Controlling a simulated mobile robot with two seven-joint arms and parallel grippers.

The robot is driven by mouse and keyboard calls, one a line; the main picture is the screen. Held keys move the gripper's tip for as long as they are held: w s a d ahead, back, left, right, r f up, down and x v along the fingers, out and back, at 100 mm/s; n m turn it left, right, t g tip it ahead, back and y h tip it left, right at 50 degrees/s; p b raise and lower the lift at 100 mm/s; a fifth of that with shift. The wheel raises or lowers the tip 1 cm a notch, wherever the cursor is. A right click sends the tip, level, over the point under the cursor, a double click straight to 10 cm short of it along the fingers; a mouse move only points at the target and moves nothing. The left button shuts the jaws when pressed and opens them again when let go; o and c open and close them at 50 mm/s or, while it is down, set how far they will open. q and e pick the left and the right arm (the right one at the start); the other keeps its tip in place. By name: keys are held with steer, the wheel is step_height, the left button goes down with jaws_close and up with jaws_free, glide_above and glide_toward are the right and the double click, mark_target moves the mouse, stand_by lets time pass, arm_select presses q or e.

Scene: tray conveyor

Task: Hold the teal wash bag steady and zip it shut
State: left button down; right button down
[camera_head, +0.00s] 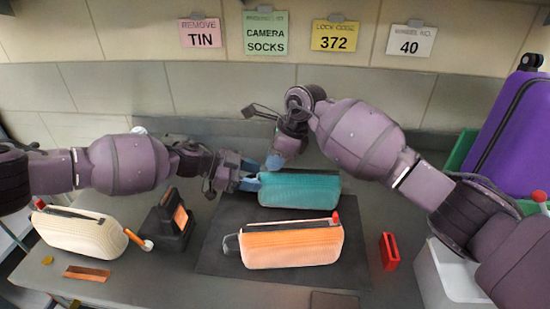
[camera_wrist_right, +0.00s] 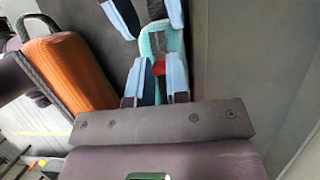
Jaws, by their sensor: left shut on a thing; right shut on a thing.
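The teal wash bag (camera_head: 300,190) lies on the dark mat behind the orange bag. My left gripper (camera_head: 249,178) is shut on its left end; its fingers also show at the top of the right wrist view (camera_wrist_right: 148,12). My right gripper (camera_head: 273,162) is at the bag's back left corner, close to the left gripper. In the right wrist view its fingers (camera_wrist_right: 157,80) are shut on a small red zip pull (camera_wrist_right: 158,67), with teal fabric (camera_wrist_right: 158,40) just beyond. The grippers hide the pull in the head view, and I cannot tell how far the zip is closed.
An orange bag (camera_head: 291,246) lies in front on the dark mat (camera_head: 218,262). A cream bag (camera_head: 82,232) and a black stand (camera_head: 170,222) are at left. A red holder (camera_head: 389,251), a white bin (camera_head: 440,275) and a purple suitcase (camera_head: 505,135) are at right.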

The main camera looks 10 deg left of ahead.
mark_target(333, 173)
arm_select(q)
steer(key=shift+f, duration=0.15)
steer(key=shift+s, duration=0.1)
arm_select(e)
steer(key=d, duration=1.5)
steer(key=shift+w+d, duration=0.3)
steer(key=c, duration=1.1)
jaws_free()
steer(key=shift+s, duration=0.1)
steer(key=v, duration=1.2)
